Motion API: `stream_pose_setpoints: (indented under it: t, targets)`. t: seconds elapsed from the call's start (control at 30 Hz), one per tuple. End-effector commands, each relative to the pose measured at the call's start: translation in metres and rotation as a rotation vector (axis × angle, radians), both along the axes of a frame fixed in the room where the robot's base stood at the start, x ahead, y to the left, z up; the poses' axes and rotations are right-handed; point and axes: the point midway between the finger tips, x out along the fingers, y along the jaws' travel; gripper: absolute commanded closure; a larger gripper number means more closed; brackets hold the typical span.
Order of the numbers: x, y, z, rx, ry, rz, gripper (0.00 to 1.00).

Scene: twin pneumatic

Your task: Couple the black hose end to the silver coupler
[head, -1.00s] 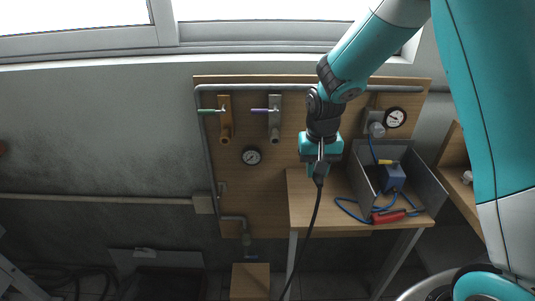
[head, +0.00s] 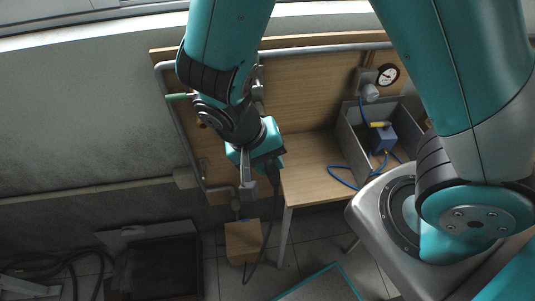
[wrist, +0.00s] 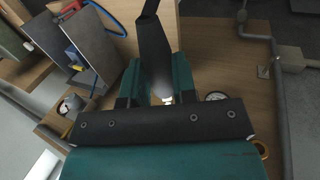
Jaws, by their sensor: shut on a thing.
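My gripper (head: 260,170) is in front of the lower part of the wooden wall board, left of the small table. In the wrist view its teal fingers (wrist: 160,78) are shut around the black hose end (wrist: 155,50), with a small bright metal bit showing near the palm. The black hose (head: 270,222) hangs from the gripper towards the floor. A green valve handle (head: 179,97) shows at the board's left side. The silver coupler cannot be made out; my arm covers that part of the board. The hose end appears apart from any coupler.
The wooden table (head: 312,165) carries an open grey box (head: 350,140) holding a blue block (head: 382,138) and a blue hose (head: 342,181). A pressure gauge (head: 388,74) is at upper right. A wooden box (head: 243,242) stands on the floor. Grey pipe edges the board.

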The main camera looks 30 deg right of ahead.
Motion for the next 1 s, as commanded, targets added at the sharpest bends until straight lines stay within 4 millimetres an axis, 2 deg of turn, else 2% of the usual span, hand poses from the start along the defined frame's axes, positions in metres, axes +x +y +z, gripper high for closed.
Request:
stream_pose_setpoints:
  t: [0.17, 0.7, 1.0]
  targets:
    - [0.001, -0.001, 0.001, 0.0, -0.003, -0.002, 1.0]
    - [0.046, -0.016, 0.0, 0.001, -0.001, -0.003, 1.0]
    - [0.054, -0.019, 0.0, 0.0, -0.002, -0.002, 1.0]
